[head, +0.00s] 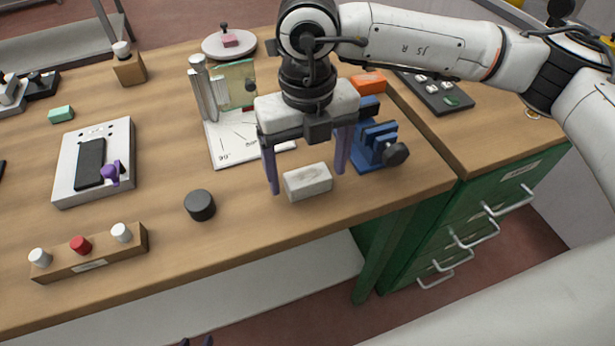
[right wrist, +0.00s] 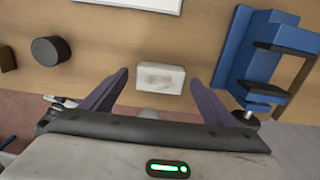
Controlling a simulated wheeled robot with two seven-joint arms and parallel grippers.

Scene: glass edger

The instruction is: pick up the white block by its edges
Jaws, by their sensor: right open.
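The white block (head: 308,184) lies on the wooden bench near its front edge. It also shows in the right wrist view (right wrist: 160,78), whole and centred between the fingers. My right gripper (head: 309,180) is open above the block, its purple fingers pointing down on either side of it. In the right wrist view the fingers (right wrist: 159,76) show a gap to the block on both sides, with nothing held. My left gripper (head: 197,342) shows only as small dark tips at the bottom edge; the rest is out of frame.
A blue clamp (head: 374,146) stands close to the right of the right gripper. Behind are a printed sheet (head: 228,152) and a metal post with a glass piece (head: 237,86). A black puck (head: 200,205) sits to the left. Bench between puck and block is clear.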

